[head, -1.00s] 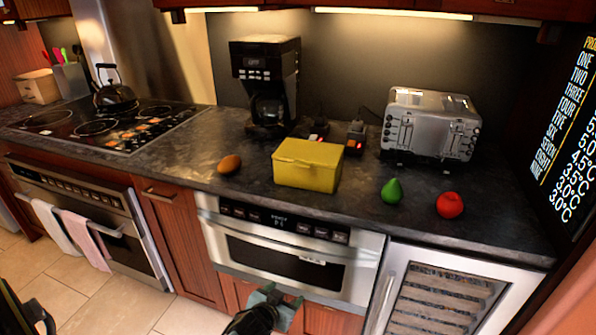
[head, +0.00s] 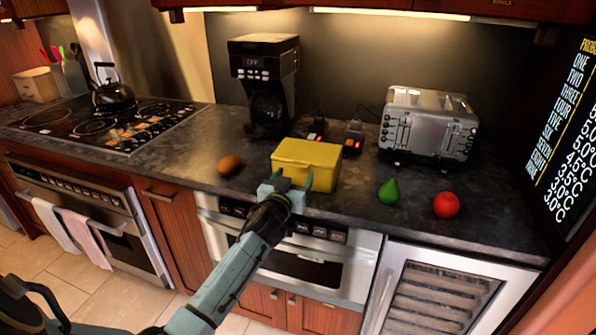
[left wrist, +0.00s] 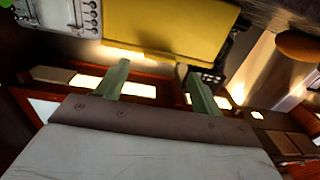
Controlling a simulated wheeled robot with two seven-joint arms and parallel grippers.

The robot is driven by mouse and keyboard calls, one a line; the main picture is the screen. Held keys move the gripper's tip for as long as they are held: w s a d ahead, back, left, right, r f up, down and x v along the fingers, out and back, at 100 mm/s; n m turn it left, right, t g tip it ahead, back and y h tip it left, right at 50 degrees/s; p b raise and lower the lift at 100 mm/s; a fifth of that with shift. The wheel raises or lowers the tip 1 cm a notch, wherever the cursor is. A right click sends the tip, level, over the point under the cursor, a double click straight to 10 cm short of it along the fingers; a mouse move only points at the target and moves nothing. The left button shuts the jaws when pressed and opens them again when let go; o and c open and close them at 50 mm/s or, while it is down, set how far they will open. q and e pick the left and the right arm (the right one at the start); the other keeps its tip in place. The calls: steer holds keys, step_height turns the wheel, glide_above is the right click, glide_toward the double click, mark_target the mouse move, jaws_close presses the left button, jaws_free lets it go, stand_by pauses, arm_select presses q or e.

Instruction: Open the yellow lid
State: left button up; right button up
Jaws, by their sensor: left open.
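The yellow box with its yellow lid (head: 308,152) stands on the dark counter near its front edge, and the lid looks shut. A small latch or tab shows on its front. My left gripper (head: 294,181) is open and empty at the front of the box, its two fingers spread below the lid's front edge. They partly hide the box's front. In the left wrist view the yellow box (left wrist: 175,25) fills the top, just beyond the open fingers (left wrist: 155,70). I cannot tell whether they touch it. My right gripper is not in view.
A brown egg-like object (head: 230,164) lies left of the box. A green pear (head: 389,191) and a red apple (head: 446,205) lie to its right. A coffee maker (head: 265,85) and a toaster (head: 428,122) stand behind. The counter's front edge (head: 215,188) is close.

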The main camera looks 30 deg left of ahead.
mark_target(300, 166)
arm_select(q)
steer(key=shift+x, duration=2.1)
